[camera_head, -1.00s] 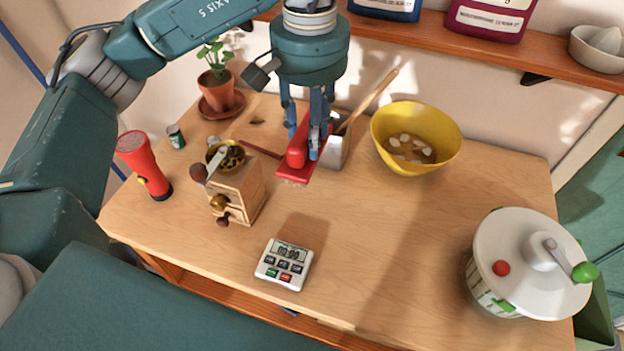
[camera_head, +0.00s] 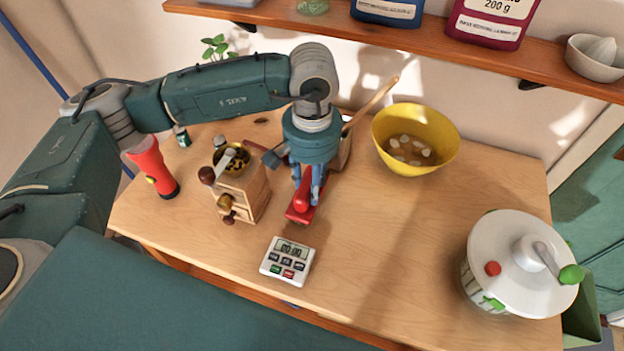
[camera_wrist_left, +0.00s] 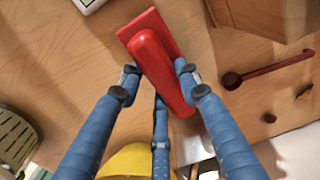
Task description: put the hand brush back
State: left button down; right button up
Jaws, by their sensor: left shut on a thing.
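The hand brush (camera_head: 300,207) is red, with a rounded handle on a flat back. In the head view it is between the wooden coffee grinder and the white timer, over the table (camera_head: 380,230). My left gripper (camera_head: 306,188) points down and is shut on its handle. In the left wrist view the brush (camera_wrist_left: 158,62) lies between the blue fingers of my left gripper (camera_wrist_left: 158,82). I cannot tell whether its bristles touch the table. My right gripper is not in view.
The coffee grinder (camera_head: 243,188) stands just left of the brush and the timer (camera_head: 287,261) in front. A yellow bowl (camera_head: 415,140) is behind right, a white-lidded spinner (camera_head: 515,262) far right, a red torch (camera_head: 152,167) left. The table's middle right is clear.

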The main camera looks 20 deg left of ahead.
pick_arm(q)
jog(key=shift+f+b, duration=0.15)
jog(key=shift+b, duration=0.15)
jog(key=c, duration=1.2)
grip_release()
